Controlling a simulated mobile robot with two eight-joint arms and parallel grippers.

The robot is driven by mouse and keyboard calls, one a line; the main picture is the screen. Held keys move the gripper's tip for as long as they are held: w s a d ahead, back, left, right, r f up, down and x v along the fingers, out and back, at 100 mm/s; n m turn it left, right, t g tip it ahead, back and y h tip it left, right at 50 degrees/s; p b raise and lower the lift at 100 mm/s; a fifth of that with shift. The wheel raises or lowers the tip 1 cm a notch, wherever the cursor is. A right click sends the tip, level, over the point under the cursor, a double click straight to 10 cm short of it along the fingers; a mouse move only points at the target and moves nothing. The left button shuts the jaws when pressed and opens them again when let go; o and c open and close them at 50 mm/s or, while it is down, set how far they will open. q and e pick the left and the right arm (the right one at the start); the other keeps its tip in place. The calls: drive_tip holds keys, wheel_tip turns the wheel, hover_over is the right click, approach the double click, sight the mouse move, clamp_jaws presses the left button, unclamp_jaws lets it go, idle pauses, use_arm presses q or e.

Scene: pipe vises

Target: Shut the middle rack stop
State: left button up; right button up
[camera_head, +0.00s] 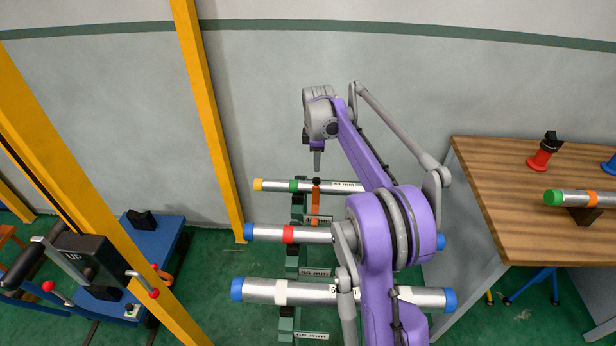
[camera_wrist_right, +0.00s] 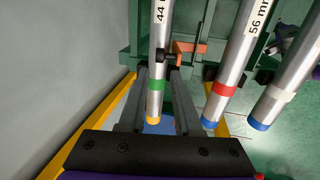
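The green pipe rack (camera_head: 292,270) holds several silver pipes: a 44 mm pipe with a green band (camera_head: 272,185), a pipe with a red band (camera_head: 265,233) and a front pipe with a white band (camera_head: 262,290). One orange stop (camera_head: 316,207) with a black knob (camera_head: 316,181) shows by the 44 mm pipe; in the right wrist view the stop (camera_wrist_right: 188,47) lies beside that pipe and the knob (camera_wrist_right: 165,57) across it. My right gripper (camera_head: 318,165) points down just above the knob. Its fingers (camera_wrist_right: 159,80) are apart and empty. My right arm hides part of the rack.
A wooden table (camera_head: 510,220) stands at the right, with a red fixture (camera_head: 542,155) and a short pipe (camera_head: 575,198) on it. A yellow post (camera_head: 205,110) rises left of the rack. A blue cart (camera_head: 150,255) stands on the floor at the left.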

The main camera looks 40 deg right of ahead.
sight(317, 178)
drive_tip(key=f, duration=0.5)
drive_tip(key=w+d+f, duration=0.1)
drive_tip(key=f, duration=0.2)
drive_tip(key=shift+w+f, duration=0.1)
drive_tip(key=shift+f, duration=0.1)
clamp_jaws()
idle(1.1)
